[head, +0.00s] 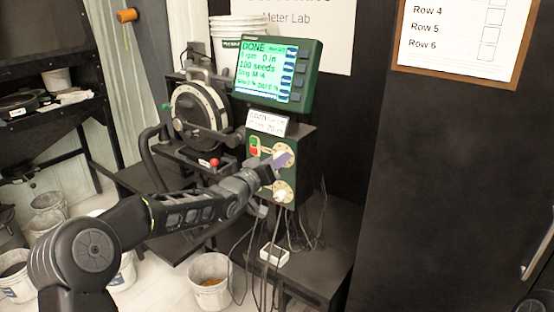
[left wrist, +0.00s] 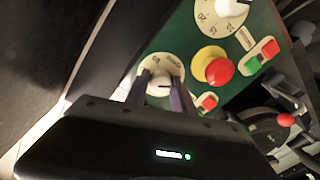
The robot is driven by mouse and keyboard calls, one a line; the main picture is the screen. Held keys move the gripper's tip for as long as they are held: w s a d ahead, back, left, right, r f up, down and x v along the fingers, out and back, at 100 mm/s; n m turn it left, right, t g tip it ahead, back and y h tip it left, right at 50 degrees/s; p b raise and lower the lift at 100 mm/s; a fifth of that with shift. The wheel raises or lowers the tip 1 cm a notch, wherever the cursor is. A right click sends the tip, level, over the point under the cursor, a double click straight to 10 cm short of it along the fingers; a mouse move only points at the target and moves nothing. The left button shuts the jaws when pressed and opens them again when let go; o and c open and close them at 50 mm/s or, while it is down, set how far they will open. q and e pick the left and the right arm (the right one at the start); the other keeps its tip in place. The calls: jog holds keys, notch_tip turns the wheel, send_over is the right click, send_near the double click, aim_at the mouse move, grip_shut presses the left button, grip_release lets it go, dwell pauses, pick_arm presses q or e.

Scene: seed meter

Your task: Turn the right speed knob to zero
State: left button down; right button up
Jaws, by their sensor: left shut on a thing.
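The green control box (head: 306,150) carries an upper dial (head: 281,148) and a lower dial (head: 284,191) with a pale knob. My left gripper (head: 281,160) reaches the upper dial and covers most of it. In the left wrist view, my left gripper's fingers (left wrist: 160,86) stand on both sides of a white knob (left wrist: 159,83) on a round pale dial (left wrist: 167,63) and are shut on it. A second dial with a white knob (left wrist: 232,8) and numbers up to 20 lies at the top, apart from the gripper. My right gripper is not in view.
A red button with a yellow ring (left wrist: 214,66) and red and green switches (left wrist: 262,54) sit close to the held knob. A lit screen (head: 272,73) reading DONE stands above the box. Cables (head: 272,250) hang below it. The seed meter (head: 198,112) is to the left.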

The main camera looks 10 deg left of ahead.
pick_arm(q)
jog(key=c, duration=1.1)
grip_release()
jog(key=b+v, duration=0.1)
jog(key=v, duration=0.6)
jog(key=shift+s, duration=0.35)
jog(key=shift+a, duration=0.15)
